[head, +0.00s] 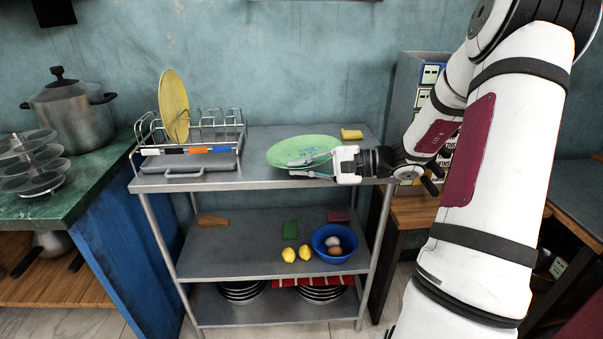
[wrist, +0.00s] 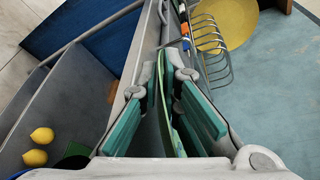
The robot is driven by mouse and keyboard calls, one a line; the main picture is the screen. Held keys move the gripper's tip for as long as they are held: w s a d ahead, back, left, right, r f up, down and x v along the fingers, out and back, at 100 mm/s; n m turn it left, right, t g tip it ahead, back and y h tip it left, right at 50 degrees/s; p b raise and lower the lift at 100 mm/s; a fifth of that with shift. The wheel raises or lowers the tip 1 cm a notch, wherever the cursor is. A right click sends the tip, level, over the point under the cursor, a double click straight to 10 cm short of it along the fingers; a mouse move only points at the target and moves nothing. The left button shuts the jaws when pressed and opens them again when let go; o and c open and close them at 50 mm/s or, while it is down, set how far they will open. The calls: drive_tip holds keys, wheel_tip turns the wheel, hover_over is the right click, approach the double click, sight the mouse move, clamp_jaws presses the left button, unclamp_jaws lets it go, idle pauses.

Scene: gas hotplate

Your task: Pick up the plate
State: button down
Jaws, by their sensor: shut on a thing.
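A light green plate (head: 297,149) is at the top of the metal shelf unit, near its front right part. I cannot tell whether it touches the shelf top. My gripper (head: 312,165) comes from the right and is shut on the plate's near right edge. In the wrist view, the thin edge of the green plate (wrist: 162,88) shows between the two teal finger pads of my gripper (wrist: 166,98). A yellow plate (head: 174,105) stands upright in the wire dish rack (head: 215,155) at the left of the shelf top; it also shows in the wrist view (wrist: 226,22).
A yellow sponge (head: 352,134) lies behind the green plate. Lower shelves hold lemons (head: 289,254), a blue bowl (head: 325,256) with eggs and stacked dark dishes (head: 320,294). A pot (head: 72,110) stands on the green counter at left. The shelf top between rack and plate is clear.

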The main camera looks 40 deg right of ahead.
drive_tip(key=s+a+r+p, duration=0.1)
drive_tip(key=s+p, duration=0.1)
drive_tip(key=s, duration=1.4)
drive_tip(key=shift+a+r+p, duration=0.2)
drive_tip(key=shift+a+p, duration=0.1)
drive_tip(key=shift+a, duration=0.1)
drive_tip(key=shift+w, duration=0.1)
